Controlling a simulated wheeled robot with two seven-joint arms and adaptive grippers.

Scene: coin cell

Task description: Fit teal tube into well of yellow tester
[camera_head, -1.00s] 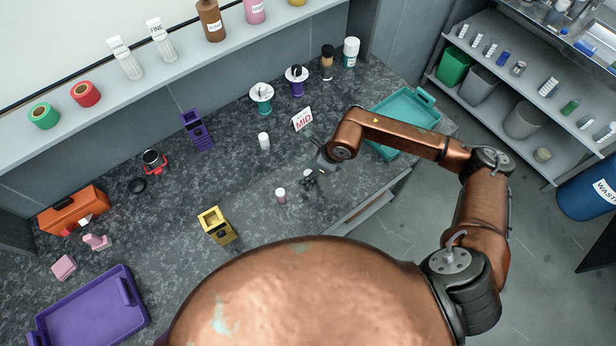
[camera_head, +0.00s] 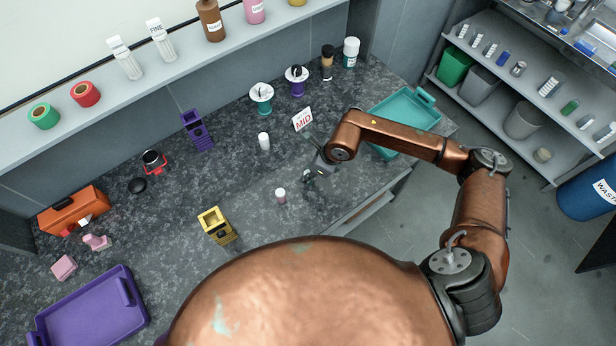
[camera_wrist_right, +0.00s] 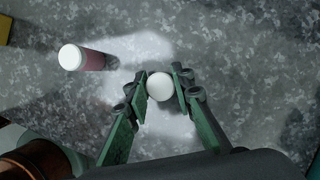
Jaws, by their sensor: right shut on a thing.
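The yellow tester (camera_head: 218,228) stands upright on the grey counter, left of my right gripper, with a dark opening in its top. A sliver of yellow shows at the upper left corner of the right wrist view. My right gripper (camera_wrist_right: 161,88) points down and is shut on a white-capped tube (camera_wrist_right: 160,87), one green-padded finger on each side. The tube's body is hidden below the cap, so I cannot see its colour or whether it touches the counter. In the head view my right gripper (camera_head: 311,176) is small and covers most of the tube. My left gripper is not in view.
A pink tube with a white cap (camera_head: 281,195) stands between my right gripper and the tester; it also shows in the wrist view (camera_wrist_right: 95,61). The counter beside the tester is clear.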

